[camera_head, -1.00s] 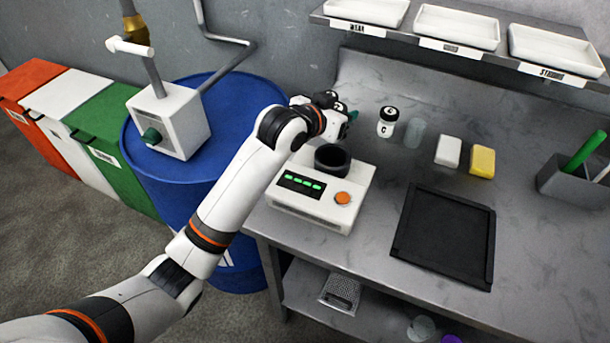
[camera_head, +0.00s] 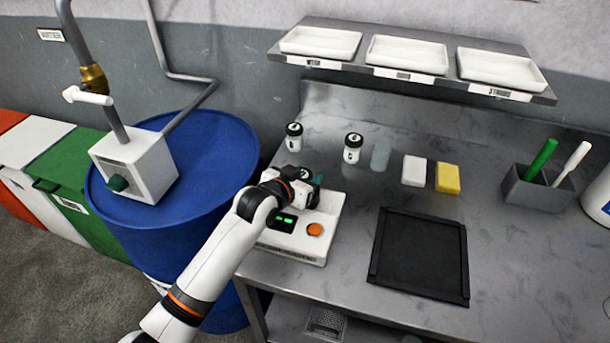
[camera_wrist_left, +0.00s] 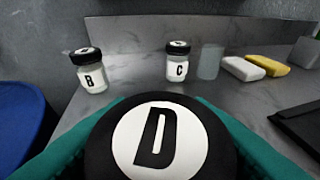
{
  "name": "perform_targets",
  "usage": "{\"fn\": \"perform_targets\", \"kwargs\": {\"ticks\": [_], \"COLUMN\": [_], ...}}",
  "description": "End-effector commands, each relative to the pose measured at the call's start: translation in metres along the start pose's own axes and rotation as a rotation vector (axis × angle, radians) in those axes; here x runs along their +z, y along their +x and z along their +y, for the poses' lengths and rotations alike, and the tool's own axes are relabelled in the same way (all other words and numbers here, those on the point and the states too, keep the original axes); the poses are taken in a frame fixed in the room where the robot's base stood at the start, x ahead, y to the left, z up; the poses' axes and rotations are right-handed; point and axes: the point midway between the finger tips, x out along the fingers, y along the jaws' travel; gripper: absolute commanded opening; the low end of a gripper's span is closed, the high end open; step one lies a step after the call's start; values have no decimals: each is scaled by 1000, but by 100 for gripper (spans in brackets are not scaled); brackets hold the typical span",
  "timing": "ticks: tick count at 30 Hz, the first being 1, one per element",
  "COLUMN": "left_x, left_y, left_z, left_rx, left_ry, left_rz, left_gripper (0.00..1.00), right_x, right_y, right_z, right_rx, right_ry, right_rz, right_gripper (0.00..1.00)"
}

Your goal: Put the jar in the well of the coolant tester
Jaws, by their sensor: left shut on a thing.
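My left gripper (camera_head: 308,181) is shut on a jar with a black lid marked D (camera_wrist_left: 158,138), which fills the bottom of the left wrist view between the teal fingers. The gripper is over the back of the white coolant tester (camera_head: 290,250), where the well is. The gripper and my arm hide the well, so I cannot tell whether the jar is above it or inside it. The tester shows a green display and an orange button. My right gripper is not in view.
Jar B (camera_head: 293,137) and jar C (camera_head: 352,148) stand behind the tester. A clear cup (camera_head: 380,156), a white block (camera_head: 414,170) and a yellow sponge (camera_head: 447,177) are to their right. A black tray (camera_head: 420,255) lies right of the tester. A blue drum (camera_head: 215,160) stands left.

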Motion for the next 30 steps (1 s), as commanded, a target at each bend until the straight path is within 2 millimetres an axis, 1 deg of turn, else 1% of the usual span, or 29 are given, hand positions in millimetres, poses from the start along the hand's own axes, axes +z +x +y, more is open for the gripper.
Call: {"fn": "perform_targets", "kwargs": {"ticks": [2, 3, 5, 6, 16, 17, 19, 23, 30], "left_x": [-3, -3, -3, -2, 1, 3, 0, 0, 0], "left_y": [1, 1, 1, 1, 0, -1, -6, -26, -74], "left_z": [0, 0, 0, 0, 0, 0, 0, 0, 0], "left_rx": [0, 0, 0, 0, 0, 0, 0, 0, 1], "left_ry": [0, 0, 0, 0, 0, 0, -1, 1, 0], "left_rz": [1, 1, 1, 1, 0, -1, 0, 0, 0], "left_gripper": [21, 50, 60, 66, 67, 67, 67, 67, 67], "right_x": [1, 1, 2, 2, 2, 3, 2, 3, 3], "right_y": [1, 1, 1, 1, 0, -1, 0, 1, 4], "right_z": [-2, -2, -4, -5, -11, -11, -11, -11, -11], "right_rx": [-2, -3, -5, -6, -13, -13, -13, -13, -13], "right_ry": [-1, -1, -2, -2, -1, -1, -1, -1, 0], "right_rz": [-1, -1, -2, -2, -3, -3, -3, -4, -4], "right_gripper": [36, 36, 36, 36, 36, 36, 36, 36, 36]}}
